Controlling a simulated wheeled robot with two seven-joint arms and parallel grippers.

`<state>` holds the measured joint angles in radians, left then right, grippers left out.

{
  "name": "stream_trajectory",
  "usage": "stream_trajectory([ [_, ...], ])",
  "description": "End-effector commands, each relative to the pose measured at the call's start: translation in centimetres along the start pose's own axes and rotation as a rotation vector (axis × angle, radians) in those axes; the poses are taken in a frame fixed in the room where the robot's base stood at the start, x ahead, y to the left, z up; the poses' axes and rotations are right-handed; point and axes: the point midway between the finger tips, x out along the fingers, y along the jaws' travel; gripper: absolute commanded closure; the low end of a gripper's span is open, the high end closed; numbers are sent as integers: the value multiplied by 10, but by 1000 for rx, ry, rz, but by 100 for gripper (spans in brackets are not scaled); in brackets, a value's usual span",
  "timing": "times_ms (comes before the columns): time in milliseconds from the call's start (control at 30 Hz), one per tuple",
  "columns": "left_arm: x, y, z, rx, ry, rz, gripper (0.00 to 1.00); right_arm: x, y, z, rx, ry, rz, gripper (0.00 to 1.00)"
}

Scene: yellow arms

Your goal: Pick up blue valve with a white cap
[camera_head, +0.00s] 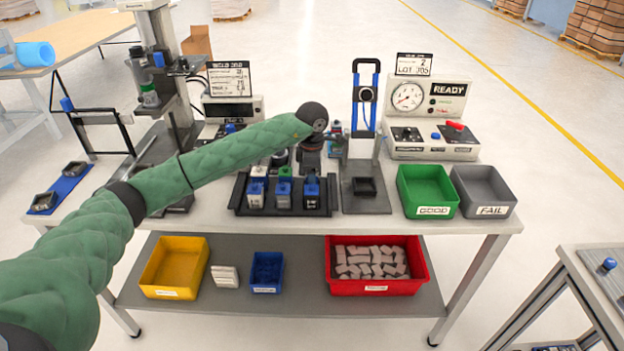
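A black tray (240,207) on the table holds several small valves. The left valve (256,193) has a white top and a pale body with some blue. The middle valve (284,192) shows a green cap above blue and white. The right valve (312,197) has a blue top and a dark body. My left arm reaches in from the left, and its gripper (311,160) points down behind the tray's right part. Its fingers are too small and dark to read. A small coloured item (335,138) shows beside the wrist; I cannot tell whether it is held.
A fixture plate (365,202) with a black block and blue-handled frame stands right of the tray. Beyond are a green GOOD bin (428,192), grey FAIL bin (482,192) and gauge box (433,115). A press (155,70) stands left. The lower shelf holds yellow, blue and red bins.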

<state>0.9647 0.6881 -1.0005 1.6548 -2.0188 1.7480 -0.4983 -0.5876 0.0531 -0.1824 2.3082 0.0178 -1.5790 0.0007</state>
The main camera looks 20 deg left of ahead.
Motion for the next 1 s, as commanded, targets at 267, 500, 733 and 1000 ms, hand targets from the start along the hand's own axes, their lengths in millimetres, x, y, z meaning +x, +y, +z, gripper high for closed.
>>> stream_trajectory([
  [267,1,0,0,0,0,1,48,2,0,0,-1,0,0,64],
  [500,1,0,0,0,0,1,91,2,0,0,-1,-1,0,64],
  [733,0,0,0,0,0,1,91,2,0,0,-1,-1,0,64],
  [1000,-11,1,0,-1,-1,4,91,-13,0,1,-2,2,0,64],
])
